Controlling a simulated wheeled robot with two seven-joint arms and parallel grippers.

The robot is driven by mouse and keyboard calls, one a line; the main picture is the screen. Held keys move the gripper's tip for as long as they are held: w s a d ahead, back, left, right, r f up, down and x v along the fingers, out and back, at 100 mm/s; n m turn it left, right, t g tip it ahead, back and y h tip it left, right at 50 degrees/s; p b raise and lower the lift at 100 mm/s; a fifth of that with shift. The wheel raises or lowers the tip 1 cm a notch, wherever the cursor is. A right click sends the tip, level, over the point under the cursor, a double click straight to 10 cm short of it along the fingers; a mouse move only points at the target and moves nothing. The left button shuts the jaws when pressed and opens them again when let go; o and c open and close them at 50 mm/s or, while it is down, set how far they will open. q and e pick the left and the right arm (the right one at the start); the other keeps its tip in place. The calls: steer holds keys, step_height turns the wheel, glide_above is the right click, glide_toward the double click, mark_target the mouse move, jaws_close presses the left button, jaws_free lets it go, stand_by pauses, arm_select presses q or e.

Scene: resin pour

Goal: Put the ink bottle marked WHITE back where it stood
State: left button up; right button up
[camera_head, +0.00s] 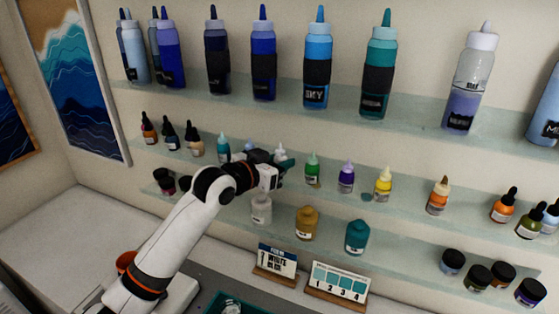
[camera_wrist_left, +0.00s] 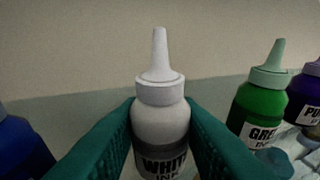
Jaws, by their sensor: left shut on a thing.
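The white ink bottle (camera_head: 280,154), with its pointed white nozzle, is at the middle glass shelf (camera_head: 328,180), left of the green bottle (camera_head: 312,168). My left gripper (camera_head: 282,170) is shut on it. In the left wrist view the bottle (camera_wrist_left: 160,110) stands upright between the two teal fingers, its label reading WHIT with the rest cut off. Its base is hidden, so I cannot tell whether it touches the shelf. The green bottle (camera_wrist_left: 258,108) is close on the right in that view, apart from the fingers. My right gripper is not in view.
A purple bottle (camera_head: 346,176) and a yellow bottle (camera_head: 383,184) stand farther right on the same shelf. A teal bottle (camera_head: 223,146) stands left of my gripper. Large bottles line the upper shelf (camera_head: 415,118); jars, including a white jar (camera_head: 261,210), stand below.

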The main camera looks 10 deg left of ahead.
arm_select(q)
steer(key=o, duration=1)
steer(key=shift+f, duration=0.15)
steer(key=shift+c, duration=0.2)
steer(key=shift+r, duration=0.25)
steer(key=b+v, duration=0.4)
steer(key=v, duration=0.8)
